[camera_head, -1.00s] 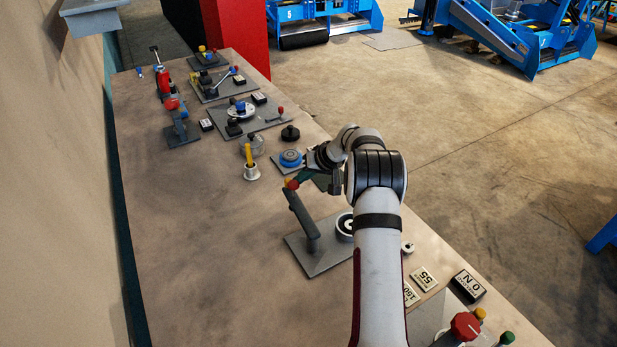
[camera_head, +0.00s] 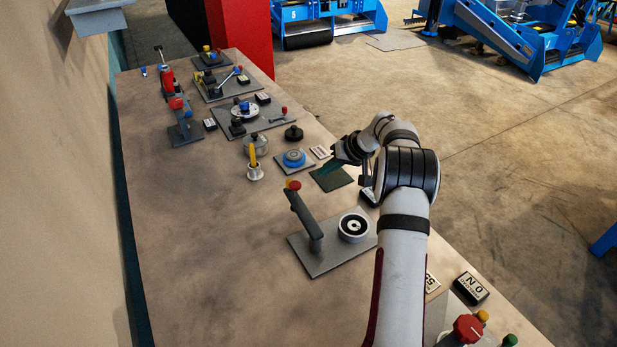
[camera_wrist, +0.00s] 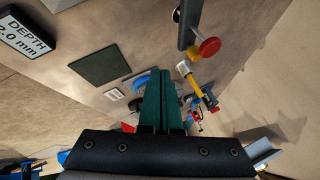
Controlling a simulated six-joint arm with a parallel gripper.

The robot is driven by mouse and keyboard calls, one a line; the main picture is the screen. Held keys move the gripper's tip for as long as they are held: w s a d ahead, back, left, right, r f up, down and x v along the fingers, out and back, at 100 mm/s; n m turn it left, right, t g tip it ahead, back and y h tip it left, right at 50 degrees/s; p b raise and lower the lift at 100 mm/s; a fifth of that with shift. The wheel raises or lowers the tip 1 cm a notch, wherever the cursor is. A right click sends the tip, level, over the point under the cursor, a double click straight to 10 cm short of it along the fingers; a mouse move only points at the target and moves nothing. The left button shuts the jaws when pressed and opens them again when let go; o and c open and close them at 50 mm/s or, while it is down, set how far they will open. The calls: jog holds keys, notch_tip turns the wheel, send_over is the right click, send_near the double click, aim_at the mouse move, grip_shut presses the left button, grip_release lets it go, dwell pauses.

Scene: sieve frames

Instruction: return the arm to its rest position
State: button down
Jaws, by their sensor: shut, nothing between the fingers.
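My gripper (camera_head: 328,167) is shut and empty, held above the table near its right edge, over a dark green square pad (camera_head: 332,178). In the wrist view its green fingers (camera_wrist: 161,100) lie together with nothing between them. The pad (camera_wrist: 100,64) also shows in the wrist view, left of the fingers. My arm reaches up from the bottom right of the head view and hides part of the table's right edge.
A grey stand (camera_head: 306,222) with a red and yellow top and a round white-and-black part (camera_head: 354,227) are left of my arm. A blue round part (camera_head: 294,158) and a yellow-handled tool (camera_head: 252,160) stand beyond. The table's left side is clear.

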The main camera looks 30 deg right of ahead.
jog(key=v, duration=0.6)
jog(key=s+a+r+g, duration=0.1)
jog(key=s+a+r, duration=0.2)
jog(key=a, duration=0.4)
jog(key=s+a+r+g, duration=0.1)
jog(key=s+a+r, duration=0.1)
jog(key=s+a, duration=0.35)
jog(key=s+a+r+g, duration=0.1)
jog(key=a+r, duration=0.2)
jog(key=a, duration=0.6)
jog(key=s+a+f+g, duration=0.1)
jog(key=s+a, duration=0.2)
jog(key=s, duration=0.6)
jog(key=s+a+f+m+g+h, duration=0.1)
jog(key=s+a, duration=0.3)
jog(key=s, duration=0.5)
jog(key=s+a+f+g, duration=0.1)
jog(key=s+a+f, duration=0.1)
jog(key=s, duration=0.7)
jog(key=shift+a+m+g, duration=0.4)
jog(key=shift+a, duration=0.45)
